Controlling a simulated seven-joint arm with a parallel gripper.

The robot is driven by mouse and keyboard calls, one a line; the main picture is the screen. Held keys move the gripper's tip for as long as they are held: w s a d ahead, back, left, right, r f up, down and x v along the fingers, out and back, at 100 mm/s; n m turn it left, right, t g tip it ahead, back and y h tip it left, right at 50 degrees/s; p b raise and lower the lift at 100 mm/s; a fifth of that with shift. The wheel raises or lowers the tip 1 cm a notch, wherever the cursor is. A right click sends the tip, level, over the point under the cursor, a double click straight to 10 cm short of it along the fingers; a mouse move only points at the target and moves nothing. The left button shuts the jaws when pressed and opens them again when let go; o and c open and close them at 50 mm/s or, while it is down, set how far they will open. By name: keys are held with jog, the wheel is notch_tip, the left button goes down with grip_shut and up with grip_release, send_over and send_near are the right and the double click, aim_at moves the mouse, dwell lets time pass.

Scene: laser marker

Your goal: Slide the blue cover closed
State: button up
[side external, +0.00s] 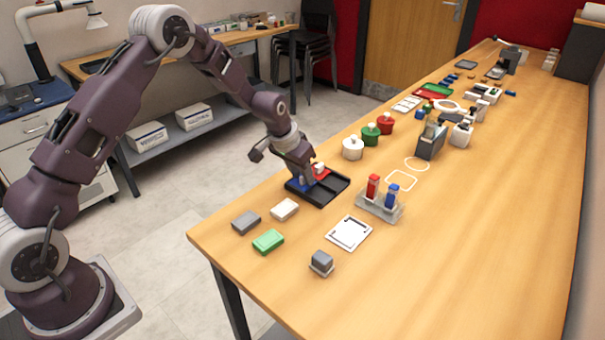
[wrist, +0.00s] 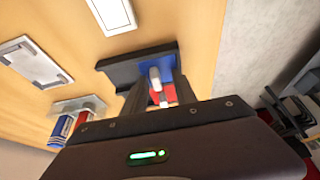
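A low black tray (side external: 331,190) sits on the wooden table under my gripper, with a blue part (side external: 302,181) and a red part (side external: 319,168) in it, each with a pale knob or handle. In the wrist view the blue part (wrist: 168,62) shows beyond my fingertips, with a whitish handle (wrist: 154,74) near it. Red shows between the fingers. My gripper (wrist: 160,85) is low over the tray, with its two dark fingers apart. I cannot tell whether a finger touches the blue part. My gripper hides much of both parts.
A white framed plate (side external: 349,233) lies in front. Grey (side external: 246,222), white (side external: 285,209) and green (side external: 268,241) blocks lie at front left. Three lidded pots stand behind.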

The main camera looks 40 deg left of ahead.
jog(key=shift+r, duration=0.1)
jog(key=v, duration=0.7)
jog(key=s+d+r, duration=0.2)
jog(key=s+r, duration=0.6)
jog(key=r, duration=0.1)
jog(key=s+d+r, duration=0.3)
jog(key=s+r, duration=0.5)
jog(key=s, duration=0.1)
jog(key=s+d+t, duration=0.1)
jog(key=s, duration=1.9)
jog(key=shift+d+r, duration=0.2)
jog(key=shift+r, duration=0.15)
